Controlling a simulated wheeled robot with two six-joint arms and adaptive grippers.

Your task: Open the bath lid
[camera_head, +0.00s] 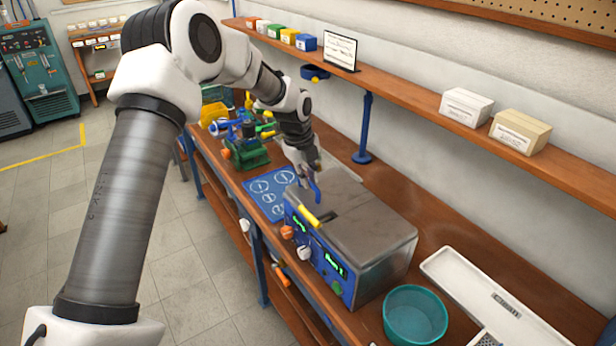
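The bath (345,268) is a box with a blue front panel, knobs and green displays, standing on the wooden bench. Its grey metal lid (362,226) lies flat on top and looks closed. A yellow handle (308,217) runs along the lid's left front edge, with a dark slot beside it. My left gripper (311,190) points down just above and behind the handle at the lid's far left corner. A blue finger shows, but the spacing of the fingers is too small to tell. Contact with the handle is not clear. My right gripper is out of view.
A teal bowl (415,314) and a white tray (497,302) stand right of the bath. A blue mat with ring outlines (268,190) and a green and blue device (245,150) lie beyond it. A wall shelf (420,92) with boxes overhangs the bench, on a blue post (366,130).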

